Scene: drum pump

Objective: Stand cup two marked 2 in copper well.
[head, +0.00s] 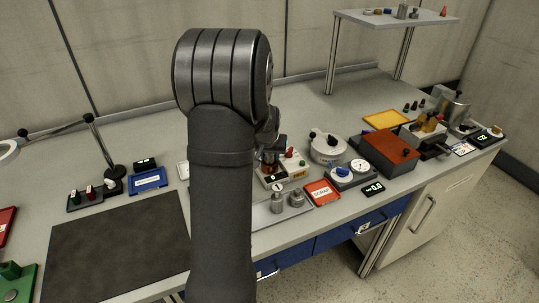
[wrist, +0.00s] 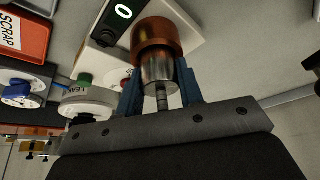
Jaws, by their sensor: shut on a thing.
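My gripper (wrist: 160,93) is shut on a steel cup (wrist: 159,71) with a thin stem, its two blue fingers on either side. No number on this cup is visible. The cup's far end lines up with the copper well (wrist: 157,36) in the wrist view; I cannot tell how deep it sits in the well or whether it is just above it. The well stands on a pale base beside a display reading 0.
A red SCRAP tray (head: 322,192) lies right of the steel cups. A round white pot (head: 327,148), a dial unit (head: 350,174) and a rust-red box (head: 388,152) stand further right. A dark mat (head: 118,245) lies clear at left.

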